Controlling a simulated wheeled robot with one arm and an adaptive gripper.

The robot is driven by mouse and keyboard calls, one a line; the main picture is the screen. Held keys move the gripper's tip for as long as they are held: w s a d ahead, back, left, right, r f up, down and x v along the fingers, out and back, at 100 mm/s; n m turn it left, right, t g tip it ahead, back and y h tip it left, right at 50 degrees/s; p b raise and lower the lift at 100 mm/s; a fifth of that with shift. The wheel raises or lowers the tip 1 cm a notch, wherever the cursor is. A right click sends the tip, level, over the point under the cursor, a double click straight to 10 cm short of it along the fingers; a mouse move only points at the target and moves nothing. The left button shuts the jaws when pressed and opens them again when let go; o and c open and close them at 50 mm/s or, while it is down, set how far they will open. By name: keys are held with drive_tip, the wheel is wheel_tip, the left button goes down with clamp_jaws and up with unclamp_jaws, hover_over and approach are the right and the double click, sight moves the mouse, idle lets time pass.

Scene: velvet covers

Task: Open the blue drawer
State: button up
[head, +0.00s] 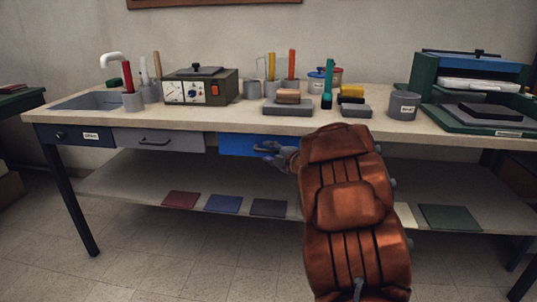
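The blue drawer (236,145) sits under the front edge of the workbench, right of a grey drawer. Its dark handle shows near the middle of its front. My gripper (268,151) is at this handle, with its fingertips touching or very close to it. The fingers are small and partly overlap the handle, so I cannot tell whether they are closed around it. My brown padded arm reaches up from the lower right and hides what lies right of the drawer. Whether the drawer stands slightly out is hard to tell.
The grey drawer (160,139) and a dark labelled drawer (72,135) are to the left. The workbench top (225,116) holds a toaster-like device (200,87), cups with tools and a green press (470,90). The lower shelf (140,180) carries flat coloured pieces. Floor is clear at front left.

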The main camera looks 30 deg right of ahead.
drive_tip(key=shift+w, duration=0.4)
clamp_jaws()
idle(0.5)
